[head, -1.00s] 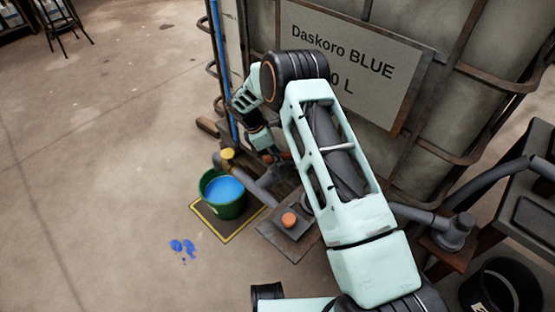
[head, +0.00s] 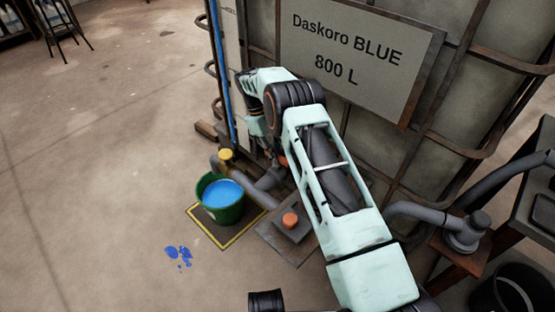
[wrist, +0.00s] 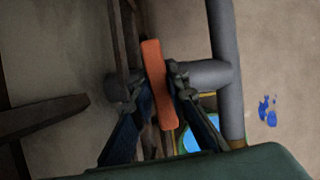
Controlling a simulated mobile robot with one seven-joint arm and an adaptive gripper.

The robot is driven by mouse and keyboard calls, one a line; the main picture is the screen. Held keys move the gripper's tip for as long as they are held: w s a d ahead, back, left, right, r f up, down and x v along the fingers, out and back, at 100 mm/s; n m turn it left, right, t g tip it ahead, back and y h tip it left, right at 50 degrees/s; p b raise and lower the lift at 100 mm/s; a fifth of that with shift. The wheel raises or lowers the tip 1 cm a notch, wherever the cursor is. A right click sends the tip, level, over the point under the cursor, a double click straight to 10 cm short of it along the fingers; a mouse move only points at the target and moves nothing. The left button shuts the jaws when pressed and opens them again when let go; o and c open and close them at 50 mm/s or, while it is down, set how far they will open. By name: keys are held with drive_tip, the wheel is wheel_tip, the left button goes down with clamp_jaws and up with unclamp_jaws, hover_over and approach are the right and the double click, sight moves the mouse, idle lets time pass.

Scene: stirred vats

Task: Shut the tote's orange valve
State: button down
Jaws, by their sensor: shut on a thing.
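The orange valve handle (wrist: 154,84) is a flat bar lying across the grey outlet pipe (wrist: 208,75) in the wrist view. My gripper (wrist: 158,78) has one finger on each side of the bar and is shut on it. In the head view only a bit of the orange handle (head: 283,161) shows beside my arm, which hides most of the valve and gripper. The tote (head: 465,98) carries a sign (head: 345,50) reading "Daskoro BLUE 800 L".
A green bucket (head: 221,213) of blue liquid stands on a yellow-edged mat (head: 238,237) by the pipe end with a yellow cap (head: 226,154). An orange button (head: 290,220) is on a floor plate.

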drive_tip(key=shift+m, duration=0.5)
drive_tip(key=shift+g, duration=0.3)
drive_tip(key=c, duration=1.8)
unclamp_jaws()
drive_tip(key=shift+c, duration=0.2)
drive_tip(key=v, duration=0.6)
drive_tip(key=shift+r, duration=0.2)
drive_tip(key=shift+w+a+r, duration=0.15)
drive_tip(key=shift+r, duration=0.35)
